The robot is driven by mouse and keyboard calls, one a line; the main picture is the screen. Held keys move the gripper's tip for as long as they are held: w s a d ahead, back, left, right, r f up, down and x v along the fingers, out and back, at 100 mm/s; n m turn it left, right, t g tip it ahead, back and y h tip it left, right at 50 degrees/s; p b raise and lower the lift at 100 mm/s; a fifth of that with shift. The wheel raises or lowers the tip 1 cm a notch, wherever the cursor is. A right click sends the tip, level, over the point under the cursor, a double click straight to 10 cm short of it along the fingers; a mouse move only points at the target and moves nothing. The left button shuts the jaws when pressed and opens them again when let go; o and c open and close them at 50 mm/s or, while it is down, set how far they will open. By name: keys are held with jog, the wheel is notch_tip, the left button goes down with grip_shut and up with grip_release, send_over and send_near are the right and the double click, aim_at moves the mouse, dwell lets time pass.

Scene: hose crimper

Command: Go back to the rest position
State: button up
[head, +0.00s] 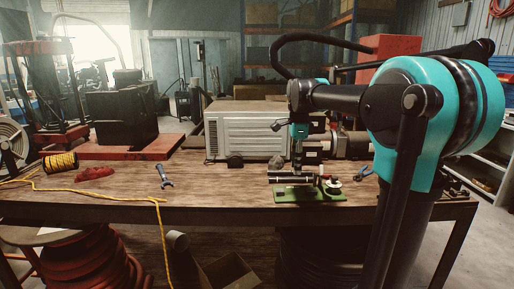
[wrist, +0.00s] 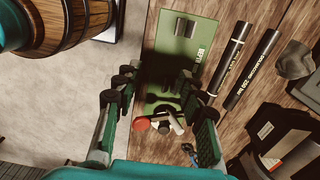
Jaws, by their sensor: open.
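My gripper (head: 298,163) hangs over the workbench in the head view, above a green board (head: 290,196). In the wrist view its fingers (wrist: 157,83) are spread apart, with nothing between them. The green board (wrist: 160,50) lies below them and carries grey blocks (wrist: 184,27). Near its lower end are a red round piece (wrist: 141,124) and a pale piece (wrist: 176,122); the fingers partly hide this area. Two black printed hoses (wrist: 231,57) lie beside the board on the wood.
The wooden bench (head: 120,183) holds a wrench (head: 164,176), a red cloth (head: 95,173), a yellow rope spool (head: 60,162) and a large grey machine (head: 247,132) behind. A barrel (wrist: 70,22) stands at the wrist view's upper left. The bench's left-middle is mostly clear.

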jog(key=s+d+f+n+t, duration=0.2)
jog(key=s+f+n, duration=0.6)
jog(key=f, duration=0.5)
jog(key=s+d+f+n+t, duration=0.2)
jog(key=s+d+f+n, duration=0.1)
jog(key=s+f+n, duration=0.6)
jog(key=s+f, duration=0.4)
jog(key=shift+s+d, duration=0.25)
jog(key=shift+s, duration=0.05)
